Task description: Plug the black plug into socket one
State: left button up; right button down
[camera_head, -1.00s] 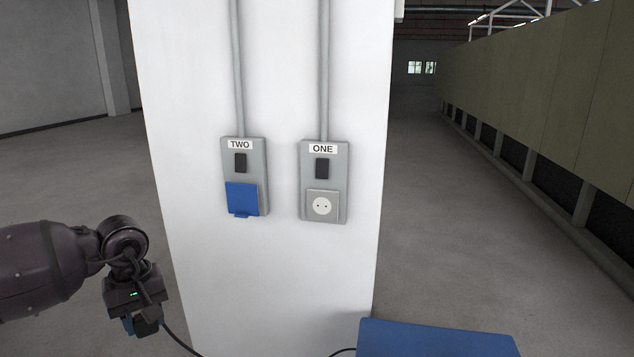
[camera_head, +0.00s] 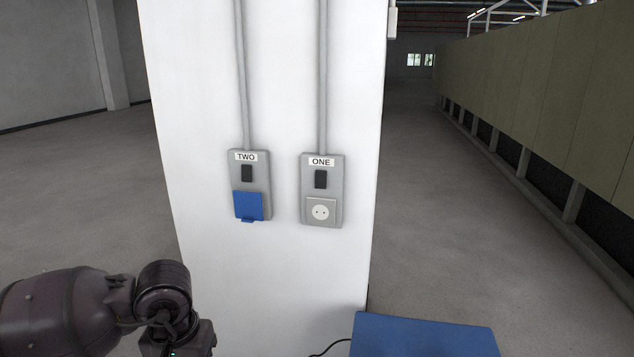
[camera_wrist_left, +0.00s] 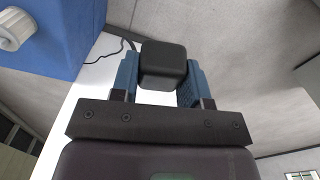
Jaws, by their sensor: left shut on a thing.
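Socket one (camera_head: 320,210) is a round white outlet with two holes, uncovered, on a grey panel labelled ONE on the white pillar. My left gripper (camera_wrist_left: 160,78) has blue fingers shut on the black plug (camera_wrist_left: 163,62), a dark rounded block in the left wrist view. The plug's pins are not visible. In the head view my left wrist is at the lower left, below and left of the panels. Its fingers and the plug are cut off by the bottom edge there. My right gripper is not in view.
Socket two, left of socket one, has a shut blue cover (camera_head: 248,206). Dark switches (camera_head: 320,179) sit above both outlets. A blue box (camera_head: 425,337) stands at the bottom right, with a black cable (camera_head: 332,347) beside it. The floor around the pillar is clear.

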pick_arm(q)
jog(key=shift+r, duration=0.1)
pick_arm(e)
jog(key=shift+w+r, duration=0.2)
pick_arm(q)
jog(key=shift+d+r, duration=0.15)
jog(key=shift+d, duration=0.05)
jog(key=s+d+r+m, duration=0.1)
jog(key=d+r+m, duration=0.7)
jog(key=d+r, duration=0.3)
jog(key=d, duration=0.3)
jog(key=shift+s, duration=0.4)
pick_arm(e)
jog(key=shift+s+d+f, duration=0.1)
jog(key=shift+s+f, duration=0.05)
pick_arm(q)
jog(key=shift+f, duration=0.15)
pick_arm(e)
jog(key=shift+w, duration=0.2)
